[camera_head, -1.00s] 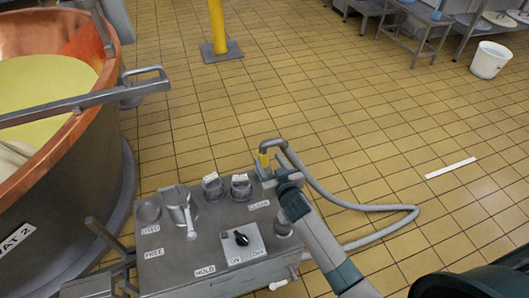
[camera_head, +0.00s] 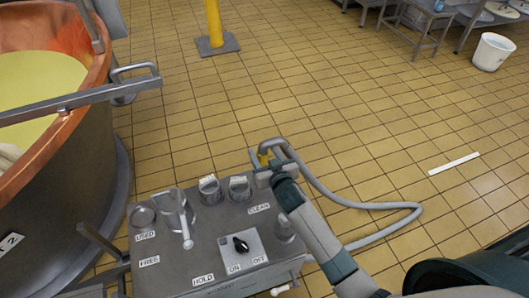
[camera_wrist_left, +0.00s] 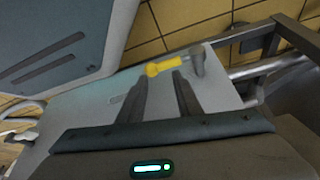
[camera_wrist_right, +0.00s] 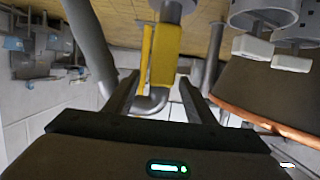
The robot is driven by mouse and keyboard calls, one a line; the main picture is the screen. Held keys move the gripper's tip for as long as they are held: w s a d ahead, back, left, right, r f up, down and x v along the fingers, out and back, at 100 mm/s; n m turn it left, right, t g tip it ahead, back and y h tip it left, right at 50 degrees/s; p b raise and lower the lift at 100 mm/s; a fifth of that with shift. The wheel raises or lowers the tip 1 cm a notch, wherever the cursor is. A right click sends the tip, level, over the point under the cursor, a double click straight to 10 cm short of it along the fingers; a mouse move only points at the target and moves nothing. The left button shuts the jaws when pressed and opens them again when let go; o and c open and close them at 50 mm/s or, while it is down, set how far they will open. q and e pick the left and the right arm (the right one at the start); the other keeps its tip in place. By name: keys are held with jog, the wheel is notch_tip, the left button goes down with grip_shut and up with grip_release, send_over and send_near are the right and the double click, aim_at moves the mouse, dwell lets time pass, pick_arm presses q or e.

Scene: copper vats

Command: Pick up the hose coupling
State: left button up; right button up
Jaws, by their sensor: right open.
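The hose coupling is a yellow sleeve (camera_head: 263,158) on the end of a grey hose (camera_head: 375,206), at the far right corner of the grey control box. My right gripper (camera_head: 265,172) is at this coupling, and the arm hides part of it. In the right wrist view the yellow coupling (camera_wrist_right: 165,55) stands just ahead of and between the open fingers, with a grey hose bend below it. I cannot tell if the fingers touch it. My left gripper (camera_wrist_left: 162,82) is open and empty in the left wrist view; a yellow-handled grey piece (camera_wrist_left: 164,66) lies just beyond its fingertips.
The grey control box (camera_head: 185,255) carries knobs, a lever, a black switch and labels. A copper vat (camera_head: 75,130) with yellow contents stands at left. A yellow post (camera_head: 213,25), white bucket (camera_head: 492,52) and metal tables are farther back.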

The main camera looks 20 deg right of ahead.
jog(key=shift+w+f, duration=0.3)
jog(key=shift+f, duration=0.05)
jog(key=shift+a, duration=0.1)
jog(key=shift+s+f, duration=0.15)
jog(key=shift+s, duration=0.05)
jog(key=c, duration=1.3)
jog(key=shift+o, duration=0.2)
jog(key=shift+r, duration=0.25)
